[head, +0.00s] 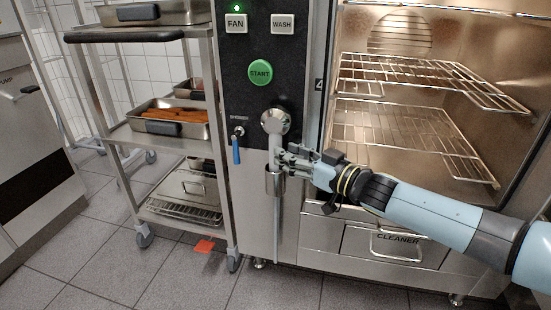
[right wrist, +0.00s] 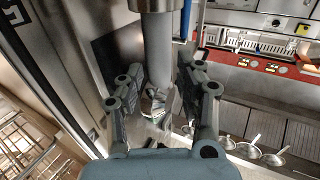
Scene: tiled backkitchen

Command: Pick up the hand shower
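The hand shower has a round metal head (head: 275,121) and a grey handle. It hangs upright in a metal holder (head: 275,183) on the front of the oven's control column. My right gripper (head: 287,160) is at the handle, just above the holder, reaching in from the right. In the right wrist view the grey handle (right wrist: 158,55) stands between the two spread fingers of my right gripper (right wrist: 157,80). Gaps show on both sides of it. In the head view the fingers partly hide the lower handle. My left gripper is not in view.
An open oven with wire racks (head: 395,130) is at the right, above a drawer marked CLEANER (head: 385,245). A blue-handled valve (head: 237,148) sits left of the shower. A trolley (head: 130,135) with trays stands at the left. An orange piece (head: 204,246) lies on the floor.

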